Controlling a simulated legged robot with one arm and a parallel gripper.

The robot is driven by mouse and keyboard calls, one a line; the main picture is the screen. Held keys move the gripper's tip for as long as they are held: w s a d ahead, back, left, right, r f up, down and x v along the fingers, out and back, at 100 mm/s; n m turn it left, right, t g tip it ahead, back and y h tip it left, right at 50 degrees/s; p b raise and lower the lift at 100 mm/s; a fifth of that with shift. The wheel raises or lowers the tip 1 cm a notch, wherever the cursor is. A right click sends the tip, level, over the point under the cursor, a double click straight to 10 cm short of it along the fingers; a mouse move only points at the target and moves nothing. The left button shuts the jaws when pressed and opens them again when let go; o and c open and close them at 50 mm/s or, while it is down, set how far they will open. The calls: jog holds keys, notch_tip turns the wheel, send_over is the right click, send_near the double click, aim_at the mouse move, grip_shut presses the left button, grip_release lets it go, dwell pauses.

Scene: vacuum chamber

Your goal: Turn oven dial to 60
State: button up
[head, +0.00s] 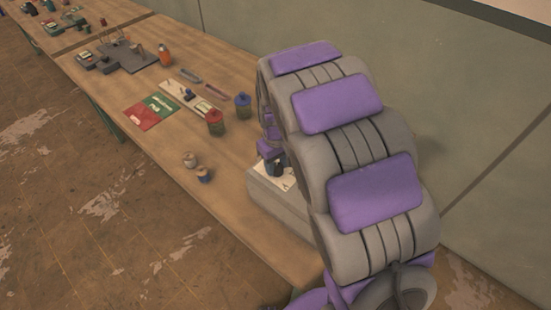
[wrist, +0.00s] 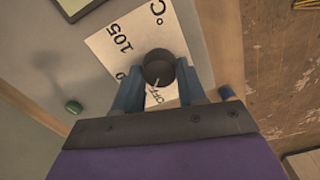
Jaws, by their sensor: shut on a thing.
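The oven dial (wrist: 158,68) is a dark round knob on a white scale plate, in the upper middle of the wrist view. The plate (wrist: 112,42) shows "°C", "105" and "OFF", with another mark partly hidden. A light pointer line on the knob is by "OFF". My gripper (wrist: 158,85) has its blue fingers shut on the dial, one on each side. In the head view, my gripper (head: 274,162) is over the white top of the pale oven box (head: 277,206). There my arm hides much of the box, and the dial is too small to read.
Left of the oven on the table (head: 135,125) are a red-lidded jar (head: 215,123), a blue-lidded jar (head: 242,106) and two small round items (head: 190,160). A red and green card (head: 152,111) and tools lie farther back. A wall stands behind the table.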

aim_at(276, 166)
jog(key=m+p, duration=0.3)
jog(key=m, duration=0.1)
jog(key=shift+r+m, duration=0.1)
jog(key=shift+m, duration=0.2)
jog(key=m+p, duration=0.3)
jog(key=m, duration=0.1)
jog(key=shift+s, duration=0.1)
jog(key=shift+f+m, duration=0.2)
jog(key=shift+m, duration=0.1)
jog(key=o, duration=1.1)
jog(key=shift+a, duration=0.1)
jog(key=shift+c, duration=0.2)
jog(key=shift+r, duration=0.15)
notch_tip(276, 166, up, 17)
jog(key=p, duration=0.2)
